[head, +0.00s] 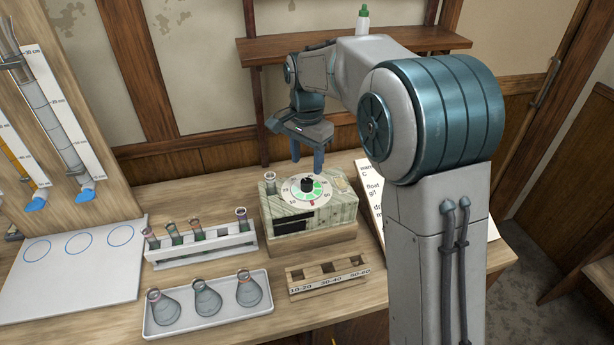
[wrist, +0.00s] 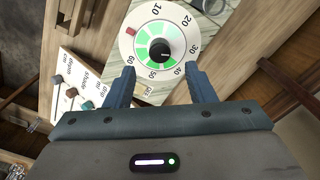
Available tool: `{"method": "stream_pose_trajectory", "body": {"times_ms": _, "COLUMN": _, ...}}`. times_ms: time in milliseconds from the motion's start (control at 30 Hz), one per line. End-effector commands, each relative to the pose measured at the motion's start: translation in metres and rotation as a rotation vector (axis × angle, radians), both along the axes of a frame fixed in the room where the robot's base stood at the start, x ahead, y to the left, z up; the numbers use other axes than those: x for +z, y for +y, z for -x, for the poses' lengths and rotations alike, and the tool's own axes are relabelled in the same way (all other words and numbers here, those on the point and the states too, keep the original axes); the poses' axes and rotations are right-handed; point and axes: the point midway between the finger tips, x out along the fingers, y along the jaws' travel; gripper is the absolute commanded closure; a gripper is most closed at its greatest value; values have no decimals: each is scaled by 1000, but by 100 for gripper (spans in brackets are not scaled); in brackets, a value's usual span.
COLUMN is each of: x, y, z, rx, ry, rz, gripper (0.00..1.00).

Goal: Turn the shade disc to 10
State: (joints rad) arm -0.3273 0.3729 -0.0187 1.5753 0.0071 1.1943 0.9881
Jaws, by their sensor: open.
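The shade disc (head: 322,197) is a pale round dial on top of a patterned box (head: 290,222). In the wrist view the disc (wrist: 128,47) carries numbers from 10 to 60 around green segments of differing shade. A red mark (wrist: 131,31) sits at its rim, to the left of the 10. A black knob (head: 307,184) stands at the disc's centre; it also shows in the wrist view (wrist: 159,50), with a small light line on it. My gripper (head: 307,163) is open and empty above the disc. Its fingers (wrist: 160,72) are on either side of the knob in the wrist view, apparently not touching it.
A vial (head: 270,183) stands in the box's left corner. A white rack of tubes (head: 205,250), a tray of flasks (head: 180,327) and a labelled wooden holder (head: 327,275) are in front and left. A written card (head: 370,205) leans to the right. A shelf (head: 265,50) is behind my arm.

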Motion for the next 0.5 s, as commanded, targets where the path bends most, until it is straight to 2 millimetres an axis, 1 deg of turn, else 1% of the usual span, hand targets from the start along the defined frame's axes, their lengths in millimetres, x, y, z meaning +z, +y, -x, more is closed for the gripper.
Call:
{"method": "stream_pose_trajectory", "body": {"times_ms": 33, "x": -11, "y": 0, "z": 1, "rx": 0, "ry": 5, "rz": 2, "gripper": 50}}
{"method": "stream_pose_trajectory", "body": {"times_ms": 200, "x": -41, "y": 0, "z": 1, "rx": 0, "ry": 3, "rz": 1, "gripper": 50}}
{"method": "stream_pose_trajectory", "body": {"times_ms": 400, "x": -60, "y": 0, "z": 0, "rx": 1, "ry": 0, "rz": 0, "gripper": 50}}
{"method": "stream_pose_trajectory", "body": {"times_ms": 500, "x": -63, "y": 0, "z": 0, "rx": 1, "ry": 0, "rz": 0, "gripper": 50}}
